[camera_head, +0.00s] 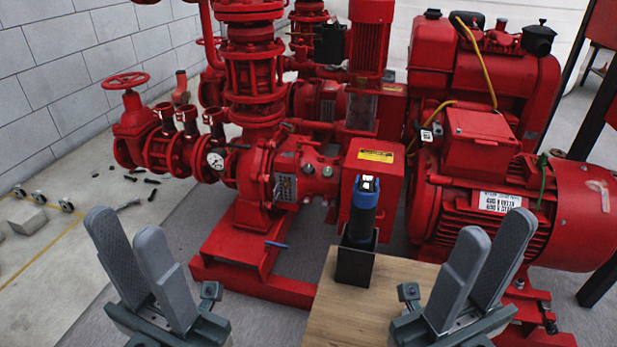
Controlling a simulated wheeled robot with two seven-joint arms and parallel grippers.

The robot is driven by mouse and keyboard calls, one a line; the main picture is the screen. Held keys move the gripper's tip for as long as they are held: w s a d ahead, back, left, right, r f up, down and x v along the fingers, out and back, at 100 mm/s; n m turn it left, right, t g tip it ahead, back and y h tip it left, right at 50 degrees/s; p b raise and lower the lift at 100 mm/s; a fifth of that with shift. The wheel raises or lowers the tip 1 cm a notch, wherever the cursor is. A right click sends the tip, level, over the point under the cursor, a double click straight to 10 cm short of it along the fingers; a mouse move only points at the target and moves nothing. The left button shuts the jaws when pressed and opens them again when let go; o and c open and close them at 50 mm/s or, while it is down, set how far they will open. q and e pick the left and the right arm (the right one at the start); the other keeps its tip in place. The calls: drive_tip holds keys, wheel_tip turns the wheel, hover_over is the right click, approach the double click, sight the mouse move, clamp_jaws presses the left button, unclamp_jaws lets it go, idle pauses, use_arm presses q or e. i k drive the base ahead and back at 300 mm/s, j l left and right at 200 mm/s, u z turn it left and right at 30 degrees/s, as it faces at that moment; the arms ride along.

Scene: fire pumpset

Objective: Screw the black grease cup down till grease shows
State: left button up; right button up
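I cannot pick out the black grease cup with certainty; small dark fittings on the red pump (300,165) are too small to tell apart. The pump stands in the middle, behind the wooden table. My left gripper (125,226) is at the lower left, its two grey fingers apart and empty, in front of the pump and well away from it. My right gripper (493,232) is at the lower right, also open and empty, in front of the red motor (572,225).
A pressure gauge (215,160) and handwheel valve (127,81) are at left. Loose bolts (152,194) and a grey block (28,219) lie on the floor.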

sight(308, 168)
drive_tip(key=k, duration=0.65)
drive_tip(key=z, duration=1.85)
drive_tip(key=k+j, duration=0.1)
drive_tip(key=j, duration=0.3)
drive_tip(key=k+j, duration=0.15)
drive_tip(key=j, duration=0.2)
drive_tip(key=k+j, duration=0.1)
drive_tip(key=j, duration=0.3)
drive_tip(key=k+j, duration=0.1)
drive_tip(key=j, duration=0.25)
drive_tip(key=k+j, duration=0.15)
drive_tip(key=j, duration=0.25)
